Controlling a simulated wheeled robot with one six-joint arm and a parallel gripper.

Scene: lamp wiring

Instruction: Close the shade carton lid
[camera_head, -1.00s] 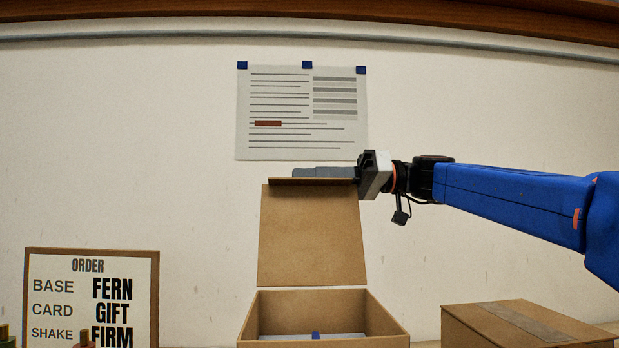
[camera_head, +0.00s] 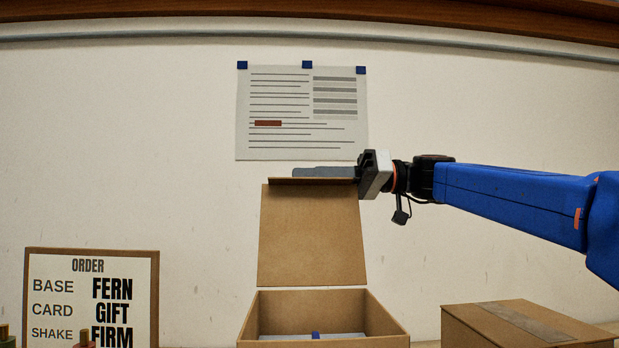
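The open cardboard carton (camera_head: 322,304) stands at the bottom middle, with something grey and a small blue piece inside. Its lid (camera_head: 312,235) stands upright at the back, with a darker folded flap (camera_head: 313,181) along its top edge. My gripper (camera_head: 300,172) reaches in from the right at the height of the lid's top edge. Its grey fingers lie along and just behind or above the flap. I cannot tell whether they touch it, or whether the fingers are apart, as they overlap in this view.
A closed, taped carton (camera_head: 530,325) stands at the bottom right. A framed order board (camera_head: 92,300) stands at the lower left, with small items in front of it. A printed sheet (camera_head: 302,112) is taped to the wall behind. The space above the open carton's front is clear.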

